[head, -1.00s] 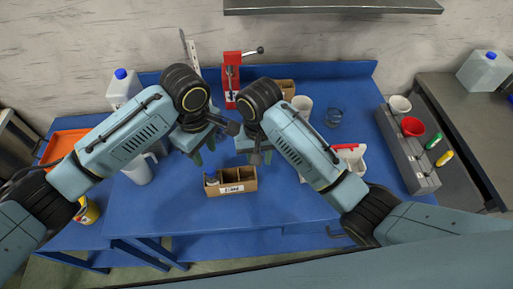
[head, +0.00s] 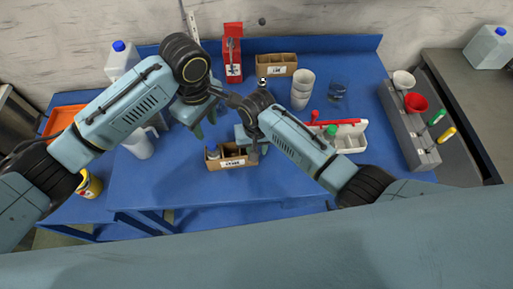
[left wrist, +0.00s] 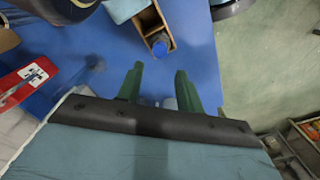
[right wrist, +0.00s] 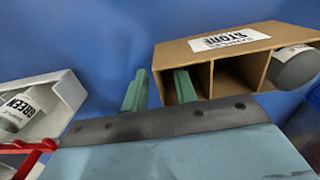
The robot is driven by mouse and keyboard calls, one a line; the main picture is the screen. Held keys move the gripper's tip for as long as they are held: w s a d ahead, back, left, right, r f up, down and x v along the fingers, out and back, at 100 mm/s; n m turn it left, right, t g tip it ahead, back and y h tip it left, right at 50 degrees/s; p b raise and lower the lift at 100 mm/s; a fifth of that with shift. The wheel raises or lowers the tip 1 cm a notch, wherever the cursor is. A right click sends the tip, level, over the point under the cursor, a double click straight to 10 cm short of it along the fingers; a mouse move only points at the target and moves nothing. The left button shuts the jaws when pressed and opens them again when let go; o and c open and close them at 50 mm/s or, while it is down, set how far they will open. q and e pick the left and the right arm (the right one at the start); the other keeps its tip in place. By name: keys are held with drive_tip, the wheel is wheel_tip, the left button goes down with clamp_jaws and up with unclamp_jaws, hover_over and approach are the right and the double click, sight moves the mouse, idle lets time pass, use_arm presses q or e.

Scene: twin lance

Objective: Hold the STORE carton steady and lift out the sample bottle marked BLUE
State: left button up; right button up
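The STORE carton (head: 232,163) is an open brown box with compartments, upright on the blue table; its label reads upside down in the right wrist view (right wrist: 231,39). A grey bottle (right wrist: 292,68) stands in one end compartment. The left wrist view shows its blue cap (left wrist: 160,44); no marking on it is readable. My right gripper (right wrist: 160,88) is open at the carton's other end, one finger outside the end wall and one inside an empty compartment. My left gripper (left wrist: 160,86) is open and empty, apart from the bottle; in the head view it hangs beyond the carton (head: 205,123).
A white tray (head: 352,142) with a red handle lies to the right, holding a bottle marked GREEN (right wrist: 20,112). Another carton (head: 277,67), cups (head: 301,90) and a red device (head: 232,55) stand behind. A mug (head: 139,146) stands left. The table before the carton is clear.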

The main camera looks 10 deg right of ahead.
drive_tip(key=shift+f, duration=0.3)
